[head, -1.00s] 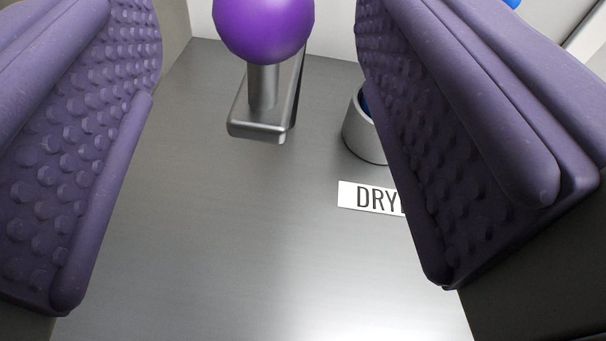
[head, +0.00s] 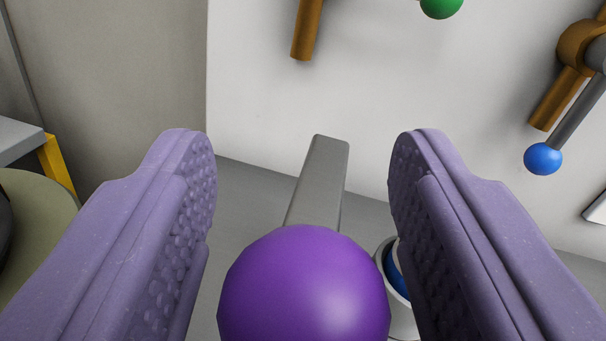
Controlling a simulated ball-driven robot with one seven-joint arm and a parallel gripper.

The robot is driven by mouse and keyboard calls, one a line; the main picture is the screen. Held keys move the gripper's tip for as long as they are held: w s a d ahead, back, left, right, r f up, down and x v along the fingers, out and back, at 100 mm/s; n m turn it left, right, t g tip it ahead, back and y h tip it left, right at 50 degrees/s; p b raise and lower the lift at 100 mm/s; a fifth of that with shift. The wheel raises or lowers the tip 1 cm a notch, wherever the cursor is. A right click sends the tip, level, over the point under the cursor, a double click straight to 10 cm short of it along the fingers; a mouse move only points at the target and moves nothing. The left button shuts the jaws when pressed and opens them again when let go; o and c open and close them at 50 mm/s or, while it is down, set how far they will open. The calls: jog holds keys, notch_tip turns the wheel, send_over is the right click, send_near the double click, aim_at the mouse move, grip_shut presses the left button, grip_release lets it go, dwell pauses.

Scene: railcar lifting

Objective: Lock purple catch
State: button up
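The purple catch's round knob (head: 304,290) is large at the bottom middle of the head view. Its grey metal lever arm (head: 320,180) extends behind the knob, toward the pale wall. My gripper (head: 303,160) is open, with one purple studded finger on each side of the knob and lever. I see a gap between each finger and the lever. The knob appears between the fingers and does not look gripped. The lower part of the knob is cut off by the frame.
A grey ring with a blue inside (head: 397,270) is partly hidden by the right finger. A green ball (head: 441,5), a blue ball-ended lever (head: 543,158) and a brown rod (head: 306,30) are at the pale wall. A yellow post (head: 57,165) stands at left.

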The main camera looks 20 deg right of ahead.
grip_shut()
